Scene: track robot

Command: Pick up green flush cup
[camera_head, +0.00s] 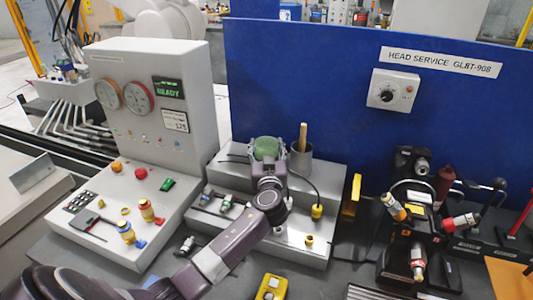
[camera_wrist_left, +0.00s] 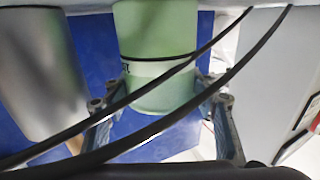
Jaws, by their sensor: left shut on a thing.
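The green flush cup (camera_head: 267,147) is at the back of the grey stepped bench unit in the head view, at the end of my left arm. My left gripper (camera_head: 268,165) is shut on it from the front. In the left wrist view the pale green cup (camera_wrist_left: 160,90), with a dark line and a white label band, sits between the two fingers of my left gripper (camera_wrist_left: 160,112). Dark cables cross in front of it there. I cannot tell whether the cup is clear of the surface. My right gripper is not in view.
A grey metal cylinder (camera_head: 300,158) with a wooden handle stands close to the cup's right. The blue panel (camera_head: 300,80) rises behind. A control console (camera_head: 160,120) is at left, a black fixture with coloured fittings (camera_head: 410,230) at right. A yellow device (camera_head: 271,288) lies in front.

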